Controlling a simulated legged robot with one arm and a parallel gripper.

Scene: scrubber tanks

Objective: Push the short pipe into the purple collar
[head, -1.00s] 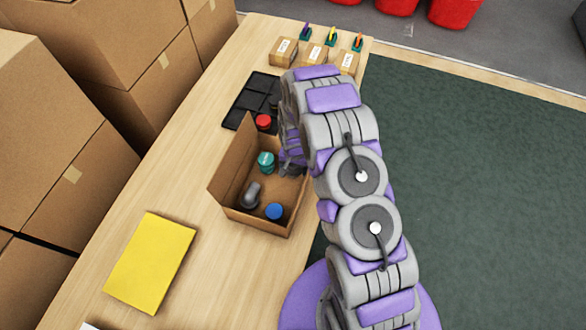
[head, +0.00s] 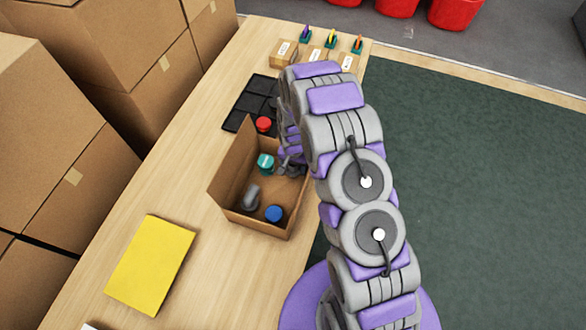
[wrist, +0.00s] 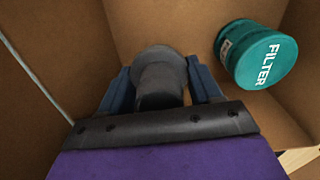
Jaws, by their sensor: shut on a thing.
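In the wrist view, my gripper (wrist: 160,90) is shut on a dark grey round piece (wrist: 160,72) with a wider far end, which looks like the short pipe. Its blue fingers sit on either side of it. In the head view, my gripper (head: 290,165) is inside the open cardboard box (head: 232,162), by its right side, and the arm partly hides it. I cannot make out the held piece there. No purple collar can be clearly told in either view.
A teal filter can (head: 265,163), a grey fitting (head: 251,197) and a blue-topped can (head: 274,213) are in the box. A red-topped can (head: 263,124) and black tray (head: 249,105) are beyond it. A yellow pad (head: 150,265) lies on the table.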

